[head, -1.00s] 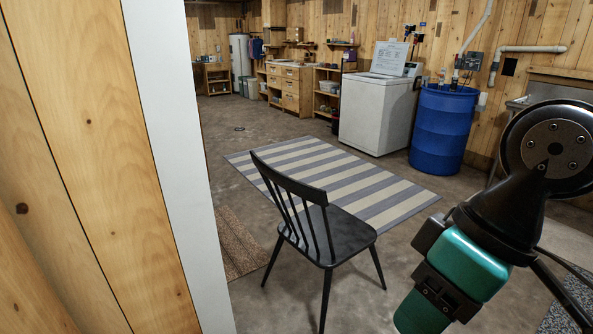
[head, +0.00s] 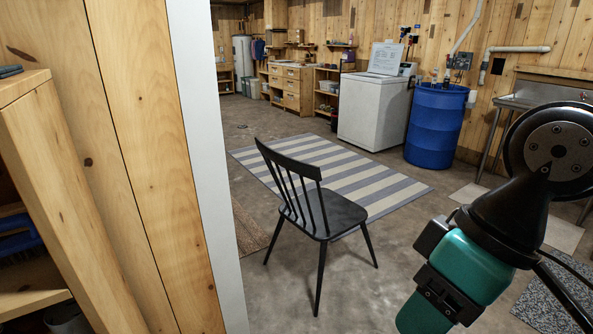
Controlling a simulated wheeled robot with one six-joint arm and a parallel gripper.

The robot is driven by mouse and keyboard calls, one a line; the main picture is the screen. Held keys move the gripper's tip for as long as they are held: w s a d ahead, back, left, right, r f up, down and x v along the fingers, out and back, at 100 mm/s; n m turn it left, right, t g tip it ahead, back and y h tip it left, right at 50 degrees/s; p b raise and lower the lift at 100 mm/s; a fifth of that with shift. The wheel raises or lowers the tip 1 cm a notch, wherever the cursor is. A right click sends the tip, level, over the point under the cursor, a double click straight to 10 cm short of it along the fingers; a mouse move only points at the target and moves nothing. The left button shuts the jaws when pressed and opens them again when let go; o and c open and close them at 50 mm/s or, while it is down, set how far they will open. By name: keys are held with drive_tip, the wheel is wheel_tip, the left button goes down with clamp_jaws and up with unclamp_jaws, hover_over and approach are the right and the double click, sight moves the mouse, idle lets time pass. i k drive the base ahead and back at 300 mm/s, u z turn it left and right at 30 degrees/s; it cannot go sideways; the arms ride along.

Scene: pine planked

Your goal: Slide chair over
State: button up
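A black wooden chair (head: 338,216) with a spindle back stands upright on the concrete floor, just beyond the white-edged wall end. Its back is toward the left and its seat faces right. Part of the chair overlaps the near edge of the striped rug in the picture; I cannot tell whether any leg rests on the rug. My arm, black with a teal section, fills the right side of the head view, to the right of the chair and apart from it. My gripper's fingertips do not show.
A wood wall with a white edge (head: 207,160) stands close on the left, with a wooden shelf (head: 40,120) nearer. A striped rug (head: 395,190) lies behind the chair. A white washer (head: 372,112) and a blue barrel (head: 436,128) stand beyond.

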sight(324, 214)
drive_tip(key=z, duration=0.75)
drive_tip(key=i, duration=1.35)
drive_tip(key=z, duration=0.35)
drive_tip(key=i, duration=1)
drive_tip(key=u, duration=0.55)
drive_tip(key=i, duration=0.55)
drive_tip(key=u, duration=1.3)
drive_tip(key=i, duration=0.6)
drive_tip(key=u, duration=0.65)
